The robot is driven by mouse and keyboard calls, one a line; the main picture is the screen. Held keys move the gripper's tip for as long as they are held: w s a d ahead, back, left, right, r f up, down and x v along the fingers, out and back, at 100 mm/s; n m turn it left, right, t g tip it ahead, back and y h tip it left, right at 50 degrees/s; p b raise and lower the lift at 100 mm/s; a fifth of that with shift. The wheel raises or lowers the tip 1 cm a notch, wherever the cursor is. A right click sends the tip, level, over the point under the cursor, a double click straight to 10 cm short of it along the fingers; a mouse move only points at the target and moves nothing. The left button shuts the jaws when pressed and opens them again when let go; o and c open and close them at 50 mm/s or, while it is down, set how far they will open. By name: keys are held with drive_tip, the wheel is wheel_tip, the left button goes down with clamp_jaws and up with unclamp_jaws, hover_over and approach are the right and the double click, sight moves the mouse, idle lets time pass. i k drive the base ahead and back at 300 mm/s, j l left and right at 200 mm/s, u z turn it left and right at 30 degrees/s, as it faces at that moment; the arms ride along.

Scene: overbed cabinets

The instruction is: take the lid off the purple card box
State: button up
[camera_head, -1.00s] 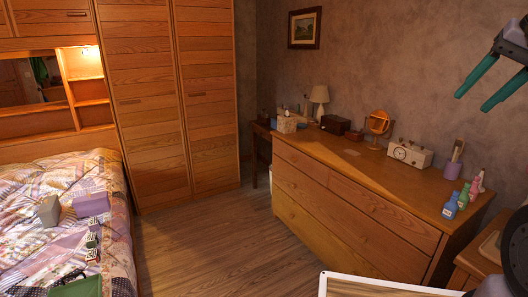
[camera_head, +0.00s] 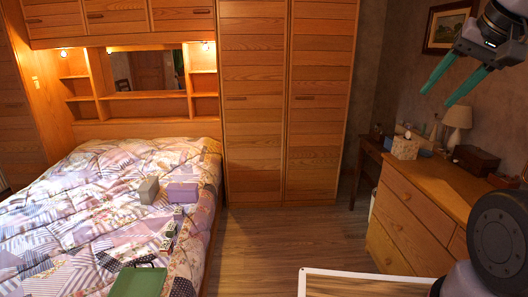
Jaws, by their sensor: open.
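The purple card box (camera_head: 183,193) sits on the patchwork bed near its right edge, with its lid seemingly on; the seam is too small to tell. A grey box (camera_head: 147,190) stands close beside it on the left. My gripper (camera_head: 449,97) is at the upper right, its two green fingers apart and empty. In the picture it is well to the right of the bed and above the dresser side, far from the purple box.
Several small dark items (camera_head: 171,230) and a green tray-like object (camera_head: 138,282) lie on the bed in front of the box. A dresser (camera_head: 412,213) stands at right. Wooden floor (camera_head: 270,240) between bed and dresser is clear. Tall wardrobes (camera_head: 288,100) stand behind.

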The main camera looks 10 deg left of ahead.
sight(180, 186)
drive_tip(key=i+u, duration=0.2)
drive_tip(key=i, duration=0.4)
drive_tip(key=i+u, duration=0.2)
drive_tip(key=i, duration=0.4)
drive_tip(key=i+l+u, duration=0.2)
drive_tip(key=i, duration=0.4)
drive_tip(key=i+l+u, duration=0.1)
drive_tip(key=i+u, duration=0.35)
drive_tip(key=i+l+u, duration=0.15)
drive_tip(key=u, duration=0.25)
drive_tip(key=i+l+u, duration=0.3)
drive_tip(key=u, duration=0.15)
drive_tip(key=i+l+u, duration=0.25)
drive_tip(key=l+u, duration=0.15)
drive_tip(key=i+l+u, duration=0.25)
drive_tip(key=l+u, duration=0.25)
drive_tip(key=l, duration=0.15)
